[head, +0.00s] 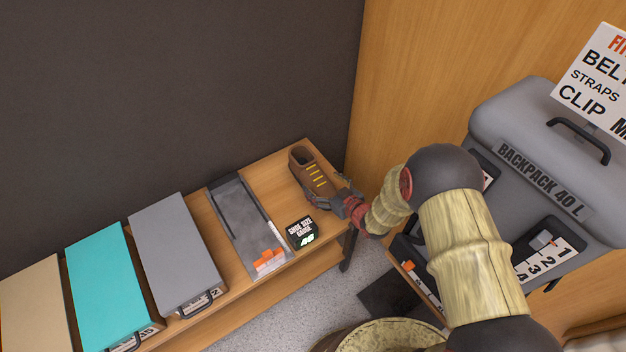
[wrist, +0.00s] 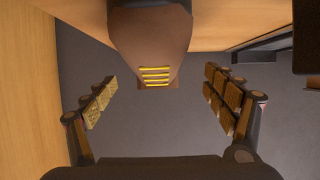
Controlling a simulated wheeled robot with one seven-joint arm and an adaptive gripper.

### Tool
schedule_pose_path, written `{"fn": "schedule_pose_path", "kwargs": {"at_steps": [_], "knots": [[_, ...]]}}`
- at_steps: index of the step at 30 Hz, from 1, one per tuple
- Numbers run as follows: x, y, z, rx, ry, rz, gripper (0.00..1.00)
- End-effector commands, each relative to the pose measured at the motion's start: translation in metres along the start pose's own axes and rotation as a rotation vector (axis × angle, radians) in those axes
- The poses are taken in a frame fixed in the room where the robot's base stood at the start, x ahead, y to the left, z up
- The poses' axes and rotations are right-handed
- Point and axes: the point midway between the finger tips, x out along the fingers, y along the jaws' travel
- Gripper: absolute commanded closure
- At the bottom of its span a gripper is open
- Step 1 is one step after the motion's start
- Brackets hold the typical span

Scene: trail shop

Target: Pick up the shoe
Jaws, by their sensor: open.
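The brown shoe (head: 316,173) with yellow laces stands on the right end of the wooden bench in the head view. In the wrist view the shoe (wrist: 151,45) is at the top centre, its yellow laces facing the camera and its upper end cut off by the frame. My gripper (head: 333,201) is at the near end of the shoe in the head view. In the wrist view my gripper (wrist: 160,100) is open, its padded fingers wide apart to the left and right below the shoe. I cannot tell whether a finger touches the shoe.
A wooden wall and a grey backpack display (head: 545,150) are on the right.

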Motion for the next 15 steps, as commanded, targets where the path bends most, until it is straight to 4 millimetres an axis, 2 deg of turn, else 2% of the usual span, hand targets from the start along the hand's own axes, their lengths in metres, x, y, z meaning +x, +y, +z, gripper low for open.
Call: {"fn": "schedule_pose_path", "kwargs": {"at_steps": [9,15], "knots": [[0.043,0.006,0.001,-0.001,0.000,-0.001,0.15],[0.050,0.006,-0.002,0.001,0.000,0.000,0.15]]}}
